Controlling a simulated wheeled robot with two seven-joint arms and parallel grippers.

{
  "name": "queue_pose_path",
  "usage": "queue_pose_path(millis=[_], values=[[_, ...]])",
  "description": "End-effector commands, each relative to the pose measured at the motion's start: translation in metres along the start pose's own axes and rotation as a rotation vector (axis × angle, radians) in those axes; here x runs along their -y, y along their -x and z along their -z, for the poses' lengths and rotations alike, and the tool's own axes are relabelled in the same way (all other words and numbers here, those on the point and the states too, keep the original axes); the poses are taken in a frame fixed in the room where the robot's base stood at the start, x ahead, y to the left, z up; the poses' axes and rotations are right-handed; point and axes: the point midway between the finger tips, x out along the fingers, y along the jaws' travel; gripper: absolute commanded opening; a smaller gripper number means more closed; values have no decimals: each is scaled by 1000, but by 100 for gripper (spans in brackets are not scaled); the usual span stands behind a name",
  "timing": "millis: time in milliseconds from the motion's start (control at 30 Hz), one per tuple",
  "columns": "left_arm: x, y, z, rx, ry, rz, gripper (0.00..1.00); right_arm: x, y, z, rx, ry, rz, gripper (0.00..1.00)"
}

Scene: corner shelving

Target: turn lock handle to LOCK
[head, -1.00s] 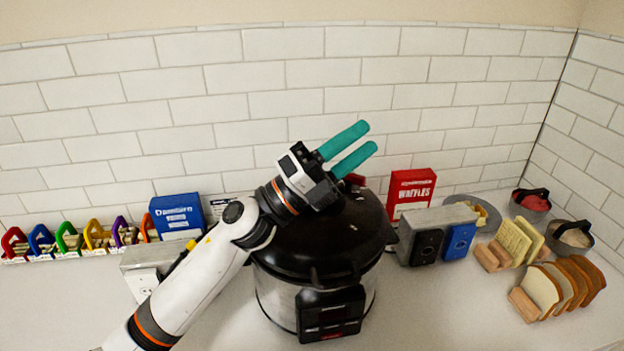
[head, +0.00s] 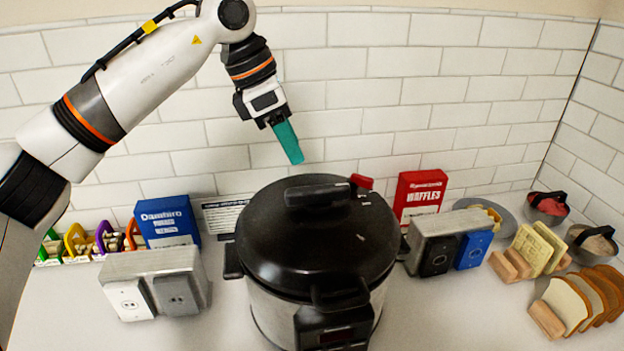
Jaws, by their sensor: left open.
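A large pressure cooker (head: 270,312) with a steel body and black lid (head: 310,245) stands on the counter in the middle of the head view. A black lock handle (head: 318,194) lies across the top of the lid, with a small red piece (head: 361,181) beside its right end. I cannot read any lock marking. My left gripper (head: 288,146) is open and empty, pointing down above and slightly left of the handle, apart from it. Its teal fingers overlap in this view. My right gripper is not in view.
Left of the cooker are an outlet box (head: 153,287) and a blue box (head: 168,222). Right are a red waffles box (head: 420,195), another outlet box (head: 445,238) and bread in racks (head: 575,302). A tiled wall (head: 370,100) closes the back.

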Motion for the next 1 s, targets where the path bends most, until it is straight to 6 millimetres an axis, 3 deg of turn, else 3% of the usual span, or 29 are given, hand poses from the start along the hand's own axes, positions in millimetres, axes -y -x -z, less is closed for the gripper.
queue_pose_path(millis=[300, 500, 867, 1000], values=[[-1, -62, 1, -1, -1, -5, 44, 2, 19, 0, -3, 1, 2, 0], [-1, -86, 1, -2, -1, -4, 44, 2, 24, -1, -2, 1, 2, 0], [-1, -93, 1, -3, -1, -2, 44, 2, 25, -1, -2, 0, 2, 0], [-1, -92, 1, -3, -1, -2, 24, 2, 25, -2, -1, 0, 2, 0]])
